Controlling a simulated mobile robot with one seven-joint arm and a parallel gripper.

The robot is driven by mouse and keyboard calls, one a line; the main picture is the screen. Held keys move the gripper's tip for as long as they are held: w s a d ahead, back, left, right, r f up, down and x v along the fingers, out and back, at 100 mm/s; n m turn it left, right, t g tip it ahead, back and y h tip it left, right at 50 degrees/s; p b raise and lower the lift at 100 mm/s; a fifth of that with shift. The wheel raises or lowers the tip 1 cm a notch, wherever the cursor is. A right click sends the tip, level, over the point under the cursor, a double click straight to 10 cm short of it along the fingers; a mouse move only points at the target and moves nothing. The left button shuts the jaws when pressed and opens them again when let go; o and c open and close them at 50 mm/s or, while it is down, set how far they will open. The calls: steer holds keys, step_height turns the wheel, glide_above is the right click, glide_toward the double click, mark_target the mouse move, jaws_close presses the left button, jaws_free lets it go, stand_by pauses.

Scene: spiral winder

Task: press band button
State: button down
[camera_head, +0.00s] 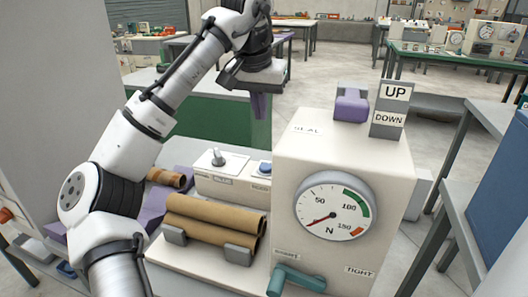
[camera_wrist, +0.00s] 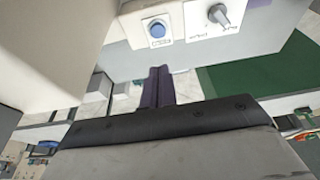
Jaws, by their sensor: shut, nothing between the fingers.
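A blue round button (camera_head: 265,168) sits on top of a low cream control box (camera_head: 232,190), on a light plate. It also shows in the wrist view, where the blue button (camera_wrist: 157,29) has a small label beside it that I cannot read surely. My gripper (camera_head: 259,110) has purple fingers pointing down, shut and empty, raised above and behind the box in the head view. In the wrist view my gripper's fingertips (camera_wrist: 158,70) lie below the button in the picture, apart from it.
A grey lever switch (camera_head: 217,157) stands left of the button. The large cream machine body (camera_head: 340,165) with a dial gauge (camera_head: 335,211), a teal handle (camera_head: 297,281) and an UP/DOWN panel (camera_head: 391,108) rises close on the right. Brown cardboard tubes (camera_head: 215,218) lie in front of the box.

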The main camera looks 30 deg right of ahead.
glide_toward(265, 166)
steer(key=x, duration=0.5)
steer(key=shift+w+d, duration=0.25)
steer(key=shift+d, duration=0.05)
steer(key=shift+f, duration=0.7)
steer(key=shift+s+f, duration=0.1)
steer(key=shift+f, duration=0.95)
steer(key=shift+r+p, duration=0.55)
steer(key=shift+p, duration=0.25)
step_height(265, 166, up, 4)
steer(key=p, duration=0.3)
steer(key=shift+f+p, duration=0.2)
steer(key=shift+p, duration=0.15)
steer(key=v, duration=1)
steer(key=shift+b, duration=0.4)
